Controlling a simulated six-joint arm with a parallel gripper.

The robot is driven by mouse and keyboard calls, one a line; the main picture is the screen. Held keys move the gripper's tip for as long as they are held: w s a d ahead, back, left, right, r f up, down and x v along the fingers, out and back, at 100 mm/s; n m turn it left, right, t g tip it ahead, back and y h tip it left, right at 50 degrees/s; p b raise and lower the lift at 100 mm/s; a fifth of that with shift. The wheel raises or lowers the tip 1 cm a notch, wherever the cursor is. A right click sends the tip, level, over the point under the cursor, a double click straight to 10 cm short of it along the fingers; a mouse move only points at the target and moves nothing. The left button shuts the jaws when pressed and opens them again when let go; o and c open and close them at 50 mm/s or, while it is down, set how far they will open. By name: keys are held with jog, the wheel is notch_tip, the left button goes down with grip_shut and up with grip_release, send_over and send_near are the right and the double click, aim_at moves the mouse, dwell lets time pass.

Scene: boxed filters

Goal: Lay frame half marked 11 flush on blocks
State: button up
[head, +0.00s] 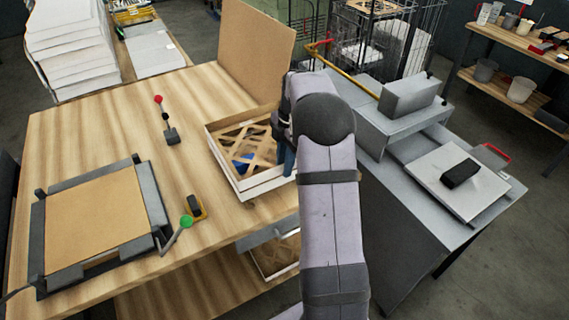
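A brown lattice cardboard frame half (262,143) lies in an open white-walled box (262,188) at the table's middle right. No mark 11 can be read on it. Something blue (243,163) shows through its openings. My gripper (287,158) is at the box's right side, mostly hidden behind my arm; its fingertips and anything between them cannot be made out. At the left, a dark fixture with blocks (152,196) surrounds a flat tan panel (95,222); whether this panel is a frame half is unclear.
A tan board (256,48) stands upright behind the box. A red-knobbed lever (170,133) and a green-knobbed lever (178,232) rise from the wooden table (105,120). A grey machine (410,97) stands to the right.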

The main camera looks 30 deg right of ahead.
jog(key=shift+d+r+b, duration=0.25)
jog(key=shift+r+b, duration=0.35)
jog(key=shift+r, duration=1.2)
jog(key=shift+d+r+b, duration=0.2)
jog(key=shift+r+b, duration=0.4)
jog(key=shift+r, duration=1.2)
jog(key=s+a+f+m, duration=0.4)
jog(key=s+a+m, duration=0.45)
jog(key=a, duration=0.35)
jog(key=s+a+f+m, duration=0.3)
jog(key=s+m, duration=0.1)
jog(key=s, duration=0.3)
jog(key=s+a+f+m+h, duration=0.1)
jog(key=s+a+f+m, duration=0.2)
jog(key=s, duration=0.5)
jog(key=shift+a+f+m, duration=0.35)
jog(key=shift+a+m, duration=0.15)
jog(key=shift+m, duration=0.75)
jog(key=shift+s, duration=0.1)
